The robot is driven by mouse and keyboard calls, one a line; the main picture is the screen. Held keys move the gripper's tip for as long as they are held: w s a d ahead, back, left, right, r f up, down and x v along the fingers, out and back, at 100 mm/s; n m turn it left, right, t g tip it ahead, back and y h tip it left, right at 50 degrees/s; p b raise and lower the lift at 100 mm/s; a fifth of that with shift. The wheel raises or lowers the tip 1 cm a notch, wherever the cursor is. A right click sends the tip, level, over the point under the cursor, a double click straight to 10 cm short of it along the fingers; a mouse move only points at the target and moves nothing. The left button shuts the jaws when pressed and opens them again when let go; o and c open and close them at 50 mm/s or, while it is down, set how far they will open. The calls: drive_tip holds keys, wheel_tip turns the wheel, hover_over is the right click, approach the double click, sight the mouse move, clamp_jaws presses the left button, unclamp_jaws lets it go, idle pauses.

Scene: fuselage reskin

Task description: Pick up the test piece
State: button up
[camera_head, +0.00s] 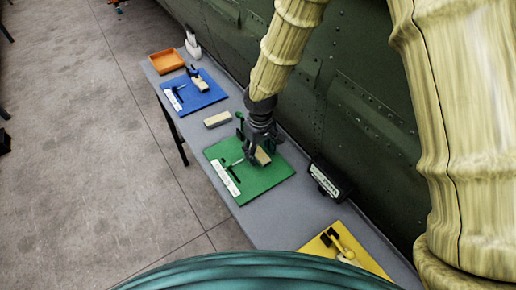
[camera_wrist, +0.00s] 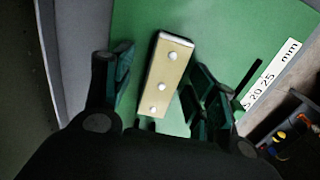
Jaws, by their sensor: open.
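The test piece, a tan rectangular strip with three silvery rivet heads (camera_wrist: 167,76), lies on a green mat (camera_wrist: 135,22). In the head view it shows as a small tan block (camera_head: 263,157) on the green mat (camera_head: 262,183), partly hidden by my gripper (camera_head: 256,154). In the wrist view my gripper (camera_wrist: 160,84) is open, with one dark green finger on each side of the piece and a gap to both. The piece is tilted slightly in that view. Whether the fingertips touch the mat cannot be told.
A loose tan block (camera_head: 217,119) lies on the grey table (camera_head: 300,215) behind the green mat. A blue mat (camera_head: 205,100), an orange tray (camera_head: 166,61) and a yellow mat (camera_head: 365,259) share the table. A black labelled box (camera_head: 330,178) stands near the green fuselage wall (camera_head: 345,90).

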drive_tip(key=shift+s+r, duration=0.4)
drive_tip(key=shift+s, duration=0.2)
drive_tip(key=shift+s+r, duration=0.35)
drive_tip(key=shift+s, duration=0.25)
drive_tip(key=c, duration=0.5)
drive_tip(key=shift+w+f, duration=0.1)
drive_tip(key=shift+w, duration=0.1)
drive_tip(key=c, duration=0.4)
drive_tip(key=shift+w+f, duration=0.35)
drive_tip(key=shift+w, duration=0.05)
drive_tip(key=shift+c, duration=0.9)
drive_tip(key=shift+o, duration=1.4)
drive_tip(key=shift+w+f, duration=0.1)
drive_tip(key=shift+f, duration=0.15)
drive_tip(key=shift+w+f, duration=0.15)
drive_tip(key=shift+f, duration=0.05)
drive_tip(key=c, duration=0.3)
drive_tip(key=shift+r, duration=0.1)
